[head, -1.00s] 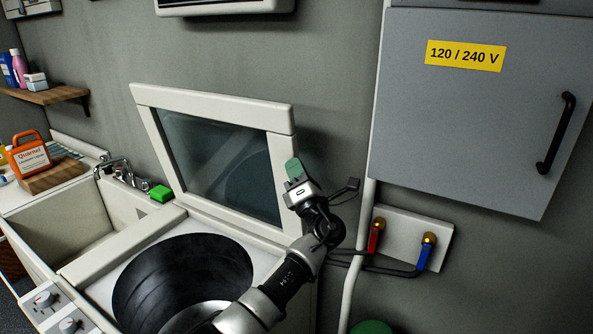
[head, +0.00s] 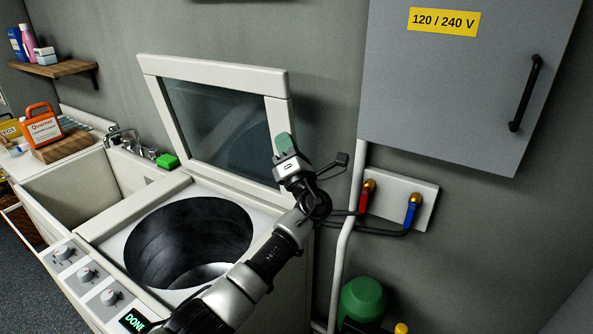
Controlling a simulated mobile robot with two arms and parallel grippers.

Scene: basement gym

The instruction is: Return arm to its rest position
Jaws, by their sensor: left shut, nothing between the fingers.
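My left arm reaches up from the bottom of the head view, across the right front of a top-loading washer (head: 108,240). My left gripper (head: 284,145) is at its upper end, shut and empty, with green fingertips pointing up. It shows in front of the right edge of the washer's raised lid (head: 222,124). Whether it touches the lid cannot be told. The washer's drum (head: 185,240) is open and looks empty. My right gripper is not in view.
A sink (head: 80,195) with a faucet and a green sponge (head: 167,161) stands left of the washer. An orange jug (head: 41,127) is on a board there. A grey electrical cabinet (head: 450,90), red and blue valves (head: 412,208) and a green container (head: 362,298) are at the right.

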